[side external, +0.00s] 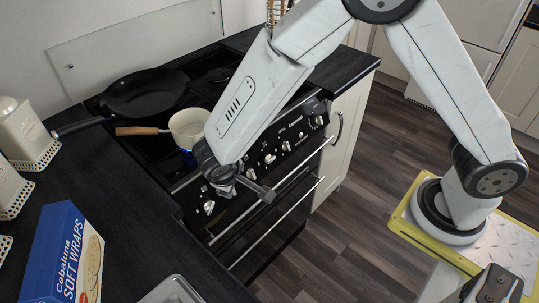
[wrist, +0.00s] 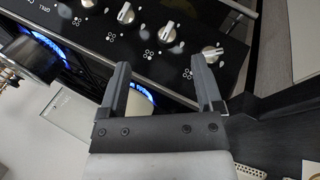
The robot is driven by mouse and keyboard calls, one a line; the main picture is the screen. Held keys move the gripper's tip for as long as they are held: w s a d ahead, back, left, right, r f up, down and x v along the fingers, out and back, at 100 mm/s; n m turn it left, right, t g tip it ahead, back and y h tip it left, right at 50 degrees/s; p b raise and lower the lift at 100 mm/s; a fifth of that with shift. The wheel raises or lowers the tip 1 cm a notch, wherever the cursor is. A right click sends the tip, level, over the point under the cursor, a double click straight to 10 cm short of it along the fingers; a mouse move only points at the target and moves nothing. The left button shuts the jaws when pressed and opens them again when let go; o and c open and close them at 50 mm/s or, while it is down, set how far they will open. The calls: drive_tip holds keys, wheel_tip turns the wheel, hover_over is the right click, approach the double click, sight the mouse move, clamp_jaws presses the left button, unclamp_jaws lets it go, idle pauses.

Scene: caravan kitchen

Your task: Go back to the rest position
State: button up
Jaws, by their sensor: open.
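In the side external view my gripper (side external: 243,186) is in front of the stove's control panel (side external: 283,147), over its row of knobs. In the wrist view my gripper (wrist: 160,64) is open, with nothing between its fingertips. Knobs (wrist: 125,13) on the panel show beyond the fingers. I cannot tell from these frames whether a finger touches a knob.
A cream saucepan (side external: 188,126) with a wooden handle and a black frying pan (side external: 146,92) stand on the stove. Blue flame (wrist: 62,50) shows on the burners. A blue wraps box (side external: 62,255) stands on the dark counter (side external: 125,225). Open floor (side external: 345,225) lies right of the stove.

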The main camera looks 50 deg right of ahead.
drive_tip(key=s+d+r+m+y, duration=0.2)
drive_tip(key=s+d+r, duration=0.2)
drive_tip(key=d, duration=0.4)
drive_tip(key=s+d+r+m+y, duration=0.1)
drive_tip(key=s+d+r+y, duration=0.1)
drive_tip(key=s+d+r, duration=0.2)
drive_tip(key=s+d, duration=0.3)
drive_tip(key=d, duration=0.2)
drive_tip(key=shift+d+r+m, duration=0.2)
drive_tip(key=shift+d+m, duration=0.05)
drive_tip(key=shift+m, duration=0.15)
drive_tip(key=shift+w+f, duration=0.1)
